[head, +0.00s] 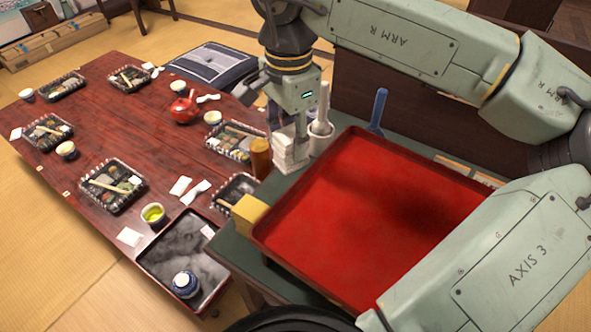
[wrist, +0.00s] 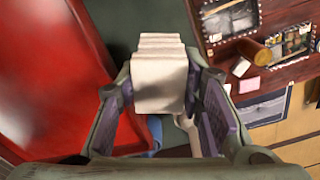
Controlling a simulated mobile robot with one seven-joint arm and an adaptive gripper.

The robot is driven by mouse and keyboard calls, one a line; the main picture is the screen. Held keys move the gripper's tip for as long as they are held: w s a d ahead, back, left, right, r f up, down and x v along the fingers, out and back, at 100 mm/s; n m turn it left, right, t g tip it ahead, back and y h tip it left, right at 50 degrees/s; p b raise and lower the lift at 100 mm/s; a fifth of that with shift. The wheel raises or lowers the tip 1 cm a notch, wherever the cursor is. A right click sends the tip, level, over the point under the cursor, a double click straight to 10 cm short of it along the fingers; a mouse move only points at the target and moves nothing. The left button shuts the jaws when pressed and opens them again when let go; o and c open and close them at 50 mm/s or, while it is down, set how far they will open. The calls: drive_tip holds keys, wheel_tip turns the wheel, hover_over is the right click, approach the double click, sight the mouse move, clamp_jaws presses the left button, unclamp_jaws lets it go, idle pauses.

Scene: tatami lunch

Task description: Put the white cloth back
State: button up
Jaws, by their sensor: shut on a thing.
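My gripper (head: 292,128) points down at the far left corner of the green-topped cart, behind the red tray. It is shut on the white cloth (wrist: 160,82), which shows between its two fingers in the wrist view. In the head view the white cloth (head: 288,152) looks like a folded stack at cart-top height, directly below my gripper. I cannot tell whether I hold one cloth or several layers, nor whether its underside touches the cart top.
The large red tray (head: 268,240) fills most of the cart. A white holder (head: 320,138), a blue-handled tool (head: 378,112), a brown cylinder (head: 260,158) and a yellow block (head: 248,212) stand close by. The low wooden table (head: 150,165) at left carries several meal boxes and a red teapot (head: 183,110).

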sight(290, 133)
drive_tip(key=shift+f+p, duration=0.35)
drive_tip(key=shift+f, duration=3.1)
drive_tip(key=shift+f, duration=0.2)
drive_tip(key=o, duration=0.8)
drive_tip(key=shift+c, duration=0.2)
drive_tip(key=shift+r, duration=0.2)
wheel_tip(290, 133, up, 12)
drive_tip(key=shift+r+b, duration=0.1)
drive_tip(key=shift+b, duration=0.6)
